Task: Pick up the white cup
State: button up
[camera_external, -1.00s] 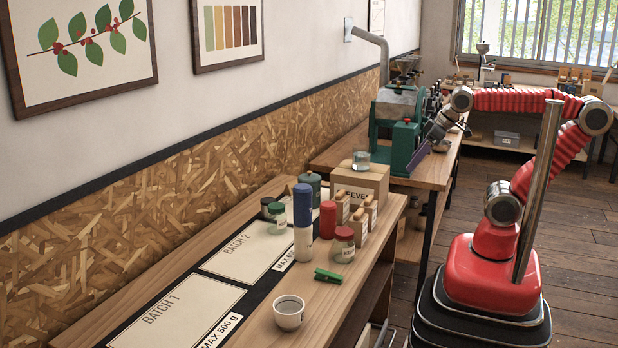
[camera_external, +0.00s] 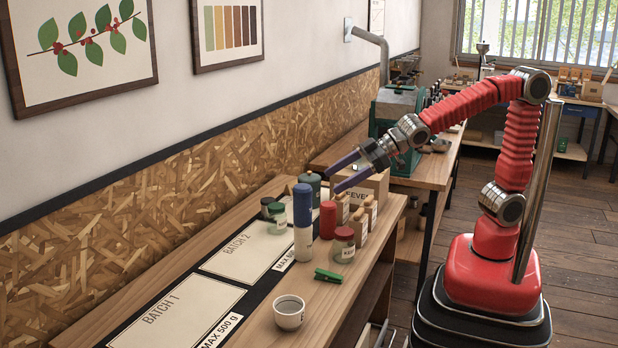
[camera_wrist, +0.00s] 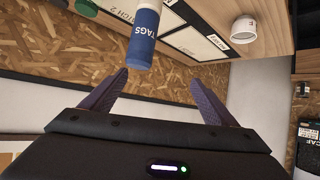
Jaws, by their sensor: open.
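The white cup (camera_external: 289,312) stands upright near the front edge of the wooden bench, beside the black strip marked MAX 500 g. It also shows in the wrist view (camera_wrist: 243,29), at the upper right. My gripper (camera_external: 340,177) is open and empty, above the far part of the bench near the cardboard box, well apart from the cup. In the wrist view its two fingers (camera_wrist: 158,88) are spread, with the blue cylinder marked TAGS (camera_wrist: 141,38) showing beyond them.
A cardboard box (camera_external: 362,188) stands behind.

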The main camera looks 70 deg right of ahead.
jog(key=s+a+f+n+g+y, duration=0.1)
jog(key=s+a+n+y, duration=0.15)
jog(key=a, duration=0.75)
jog(key=s+a+f+n+g+y, duration=0.1)
jog(key=s+a+f+n+y, duration=0.2)
jog(key=a, duration=0.8)
jog(key=m, duration=0.2)
send_near(302, 305)
jog(key=shift+w+d+f+n, duration=0.2)
jog(key=shift+d+f+n, duration=0.05)
jog(key=shift+d+f, duration=0.1)
jog(key=shift+x, duration=4.3)
jog(key=shift+a, duration=0.1)
